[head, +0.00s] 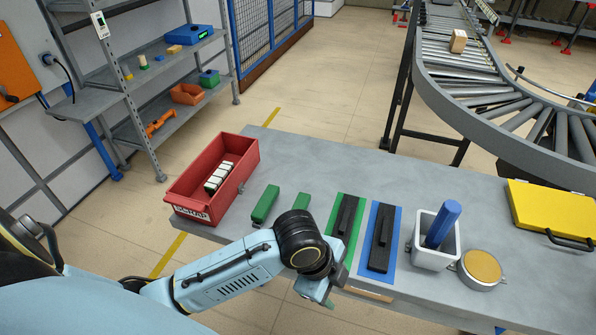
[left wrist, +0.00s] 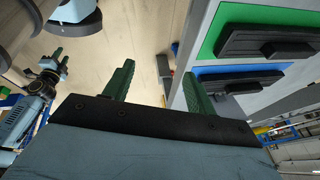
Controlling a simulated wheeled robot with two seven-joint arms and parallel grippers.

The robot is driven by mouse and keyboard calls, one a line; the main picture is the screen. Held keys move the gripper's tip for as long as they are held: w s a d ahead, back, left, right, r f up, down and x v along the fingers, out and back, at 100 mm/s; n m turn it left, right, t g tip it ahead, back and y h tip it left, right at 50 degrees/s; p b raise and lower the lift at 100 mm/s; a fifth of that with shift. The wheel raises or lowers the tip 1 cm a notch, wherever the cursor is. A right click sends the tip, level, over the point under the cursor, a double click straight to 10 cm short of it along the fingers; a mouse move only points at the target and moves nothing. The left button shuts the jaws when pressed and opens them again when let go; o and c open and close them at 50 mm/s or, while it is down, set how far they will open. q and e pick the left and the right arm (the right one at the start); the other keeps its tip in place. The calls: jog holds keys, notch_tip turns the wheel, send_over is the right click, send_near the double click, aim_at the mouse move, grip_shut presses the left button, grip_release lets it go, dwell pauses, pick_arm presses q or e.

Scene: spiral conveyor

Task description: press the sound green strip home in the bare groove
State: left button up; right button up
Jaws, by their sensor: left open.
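One green strip (head: 265,204) lies on the grey table, right of the red bin. A second green strip (head: 300,203) lies beside it, partly hidden by my left arm. I cannot tell which strip is sound. A black piece (head: 346,217) rests on a green mat, and another black piece (head: 382,238) on a blue mat. I cannot make out a bare groove. My left gripper (head: 318,297) is low at the table's front edge; its green fingers stand apart and empty in the left wrist view (left wrist: 158,88). My right gripper (left wrist: 59,59) shows small there, fingers seemingly apart.
A red scrap bin (head: 246,155) holding pale strips stands at the table's left end. Right of the mats are a white holder (head: 433,256) with a blue cylinder, a round tin (head: 481,268) and a yellow case (head: 552,215). A roller conveyor (head: 470,75) curves behind.

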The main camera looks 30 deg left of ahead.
aim_at(298, 209)
pick_arm(q)
jog(key=w+a+r+m, duration=0.1)
jog(key=w+a+m, duration=0.1)
jog(key=m, duration=0.1)
jog(key=w+a+r+m+g+y, duration=0.1)
jog(key=w+a+m, duration=0.1)
jog(key=w+m, duration=0.1)
jog(key=w+a+r+m+y, duration=0.1)
jog(key=w+a+m, duration=0.1)
jog(key=w+m, duration=0.1)
jog(key=shift+w+a+r+m+g, duration=0.15)
jog(key=shift+w+r+m+g, duration=0.2)
jog(key=shift+m, duration=0.45)
jog(key=w+a+r+m+g+y, duration=0.1)
jog(key=w+a+r+m, duration=0.25)
jog(key=a, duration=0.25)
jog(key=w+a+r+m, duration=0.2)
jog(key=a+r, duration=0.2)
jog(key=a, duration=0.1)
jog(key=f, duration=0.6)
jog(key=f+b, duration=0.1)
jog(key=f, duration=0.6)
jog(key=shift+s+f, duration=0.2)
jog(key=shift+f, duration=0.1)
jog(key=shift+c, duration=0.2)
jog(key=c, duration=1)
jog(key=o, duration=1)
jog(key=shift+o, duration=0.2)
jog(key=shift+r, duration=0.1)
